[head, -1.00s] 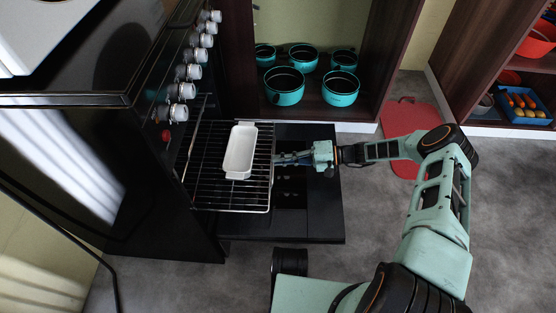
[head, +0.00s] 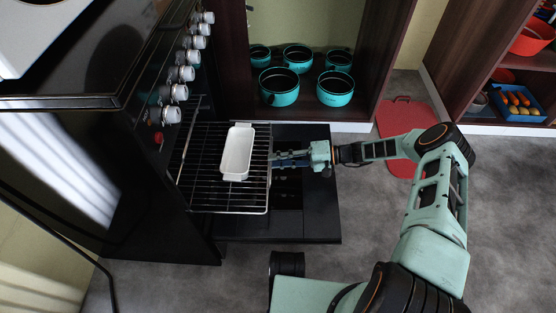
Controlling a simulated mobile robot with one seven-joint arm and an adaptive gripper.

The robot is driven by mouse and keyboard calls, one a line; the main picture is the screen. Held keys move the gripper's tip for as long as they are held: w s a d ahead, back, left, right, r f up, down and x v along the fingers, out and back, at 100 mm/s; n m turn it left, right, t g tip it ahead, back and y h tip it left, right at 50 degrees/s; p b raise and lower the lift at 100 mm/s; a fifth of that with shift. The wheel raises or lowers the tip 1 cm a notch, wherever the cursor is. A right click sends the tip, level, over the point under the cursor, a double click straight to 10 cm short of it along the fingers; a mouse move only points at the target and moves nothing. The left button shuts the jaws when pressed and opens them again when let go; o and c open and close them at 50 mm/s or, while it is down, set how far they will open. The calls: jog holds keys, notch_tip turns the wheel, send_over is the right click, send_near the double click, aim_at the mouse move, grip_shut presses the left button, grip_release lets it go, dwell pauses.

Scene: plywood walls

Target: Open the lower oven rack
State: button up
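The oven (head: 140,190) stands at the left with its black door (head: 318,215) folded down. A wire rack (head: 205,192) sticks out of the oven above the door. A white rectangular dish (head: 238,153) sits on the rack. My gripper (head: 274,160) is at the rack's front edge, on its right side in the picture. Its fingers are at the front bar, but they are too small to tell whether they are closed on it. No other rack can be made out below this one.
Several teal pots (head: 335,88) stand in an open cabinet behind. A red board (head: 400,125) lies on the floor near a shelf with a blue tray (head: 513,108) of vegetables. Grey floor (head: 500,215) is clear at the right.

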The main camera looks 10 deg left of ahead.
jog(key=shift+d, duration=0.1)
jog(key=v, duration=1.2)
jog(key=shift+r, duration=0.1)
